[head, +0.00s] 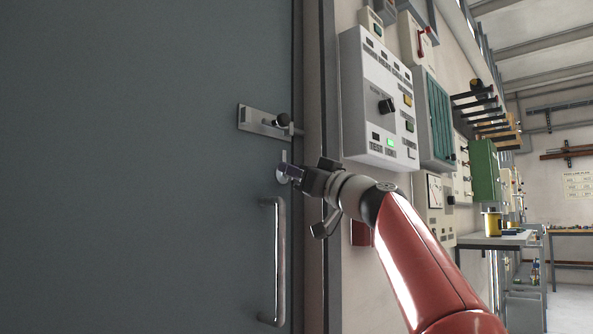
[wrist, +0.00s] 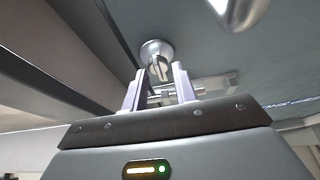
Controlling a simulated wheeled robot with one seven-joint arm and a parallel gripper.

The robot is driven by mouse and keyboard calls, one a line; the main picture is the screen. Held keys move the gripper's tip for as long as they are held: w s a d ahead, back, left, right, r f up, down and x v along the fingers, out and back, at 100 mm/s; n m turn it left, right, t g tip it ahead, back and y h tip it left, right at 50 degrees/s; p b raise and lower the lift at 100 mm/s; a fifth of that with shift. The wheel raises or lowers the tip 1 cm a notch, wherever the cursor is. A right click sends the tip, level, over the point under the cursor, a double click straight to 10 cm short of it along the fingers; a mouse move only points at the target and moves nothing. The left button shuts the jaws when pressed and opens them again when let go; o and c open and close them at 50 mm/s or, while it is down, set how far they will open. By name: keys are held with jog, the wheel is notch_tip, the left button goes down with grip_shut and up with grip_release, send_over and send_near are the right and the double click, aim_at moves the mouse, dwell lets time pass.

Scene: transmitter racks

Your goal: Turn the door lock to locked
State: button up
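The grey door (head: 140,170) fills the left of the head view. Its lock, a round silver thumbturn (wrist: 156,50) with a narrow tab, shows in the wrist view just beyond my fingertips. My gripper (head: 288,172) is at the door's right edge, below a slide bolt and above the pull handle. In the wrist view my gripper (wrist: 158,75) is open, its two pale fingers apart on either side of the tab, with gaps visible. In the head view my gripper hides most of the lock. I cannot tell whether a finger touches it.
The slide bolt (head: 256,121) with a dark knob is just above my gripper. The metal pull handle (head: 280,265) is below it. A grey control panel (head: 362,115) is on the wall to the right, beyond the door frame (head: 313,75).

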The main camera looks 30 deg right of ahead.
grip_shut()
jog(key=shift+m+h, duration=0.3)
jog(key=shift+m, duration=0.3)
jog(key=shift+d+f+m+g+h+p, duration=0.1)
jog(key=shift+m+g+h+p, duration=0.4)
jog(key=shift+m+h+p, duration=1.95)
jog(key=shift+m+g+h+p, duration=0.2)
jog(key=shift+m+g+p, duration=0.25)
jog(key=shift+m, duration=4.1)
jog(key=shift+d+f+m+g+h+p, duration=0.1)
jog(key=shift+m+g+h+p, duration=0.85)
jog(key=shift+m, duration=2.55)
jog(key=shift+t+p, duration=0.4)
jog(key=shift+o, duration=1.8)
grip_release()
